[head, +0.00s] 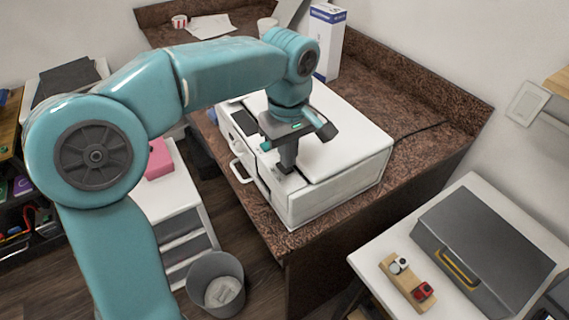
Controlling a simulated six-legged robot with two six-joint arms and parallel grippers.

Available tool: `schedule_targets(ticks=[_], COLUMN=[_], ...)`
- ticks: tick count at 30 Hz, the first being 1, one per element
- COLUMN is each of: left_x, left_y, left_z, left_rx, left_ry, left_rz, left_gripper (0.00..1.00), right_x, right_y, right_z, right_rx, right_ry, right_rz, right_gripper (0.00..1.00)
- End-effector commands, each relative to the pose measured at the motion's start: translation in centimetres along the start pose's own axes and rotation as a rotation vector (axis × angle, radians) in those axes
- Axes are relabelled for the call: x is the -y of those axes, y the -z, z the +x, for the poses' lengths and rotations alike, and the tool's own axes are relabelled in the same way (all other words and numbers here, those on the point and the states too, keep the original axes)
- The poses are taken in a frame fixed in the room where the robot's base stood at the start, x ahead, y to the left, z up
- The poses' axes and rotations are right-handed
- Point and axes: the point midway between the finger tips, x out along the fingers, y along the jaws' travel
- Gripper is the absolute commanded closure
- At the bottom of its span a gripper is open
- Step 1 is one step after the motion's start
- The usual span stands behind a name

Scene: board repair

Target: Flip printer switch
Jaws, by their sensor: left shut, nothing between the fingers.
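The white printer (345,165) sits on the brown granite counter. A dark control panel shows on its front left part. My left arm comes in from the left and reaches over the printer. My left gripper (286,170) points down at the printer's top near its front edge, shut and empty. I cannot tell whether the fingertips touch the printer. The switch cannot be made out; the gripper may cover it. My right gripper is not in view.
The granite counter (425,110) has a raised back edge. A white and blue box (327,42) stands behind the printer. A grey bin (215,284) is on the floor. At the lower right, a white table (375,256) holds a grey case (484,250) and a wooden block (402,284).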

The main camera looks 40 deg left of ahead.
Motion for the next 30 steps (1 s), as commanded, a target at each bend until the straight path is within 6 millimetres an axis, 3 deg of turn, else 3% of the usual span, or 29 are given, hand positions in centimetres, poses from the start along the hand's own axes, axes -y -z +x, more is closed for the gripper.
schedule_targets(ticks=[30], left_x=[0.0], left_y=[0.0], left_z=[1.2], left_rx=[0.0], left_ry=[0.001], left_rz=[0.0], left_gripper=[1.0], right_x=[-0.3], right_y=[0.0], right_z=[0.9], right_rx=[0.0], right_ry=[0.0], right_rz=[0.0], right_gripper=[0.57])
